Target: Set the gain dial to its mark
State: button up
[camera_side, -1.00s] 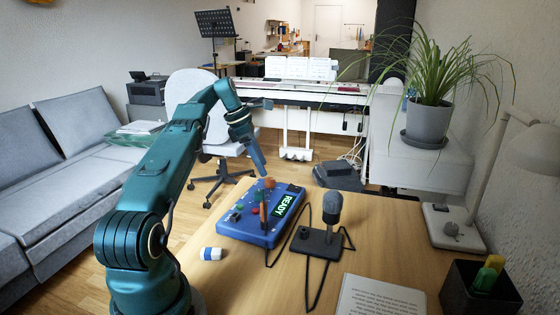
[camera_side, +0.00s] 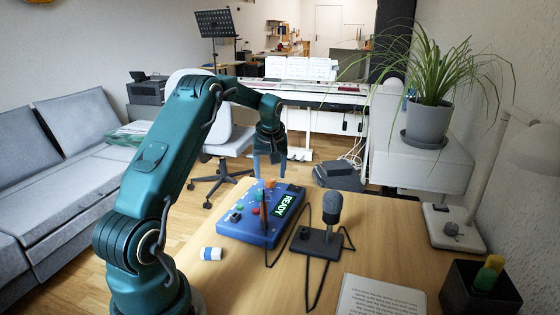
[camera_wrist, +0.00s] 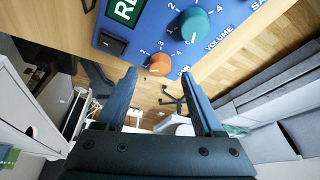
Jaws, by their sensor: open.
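The blue control box (camera_side: 243,226) lies on the wooden table with a lit screen (camera_side: 284,207) reading READY. The orange gain dial (camera_side: 270,183) is at its far end; it also shows in the wrist view (camera_wrist: 159,63), with the word GAIN and small numbers around it. I cannot tell its pointer or mark. My gripper (camera_side: 270,171) is open and points down over the far end of the box. In the wrist view my two blue-grey fingers (camera_wrist: 160,92) are spread, with the dial beyond their tips and between them, apart from both.
A teal volume dial (camera_wrist: 195,25) and a black switch (camera_wrist: 110,42) sit near the gain dial. A microphone on a stand (camera_side: 331,207), with its cable, is right of the box. An eraser (camera_side: 211,254) lies left of it. A black pen cup (camera_side: 470,290) stands front right.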

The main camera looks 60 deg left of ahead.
aim_at(270, 183)
jog(key=shift+x, duration=1.35)
grip_shut()
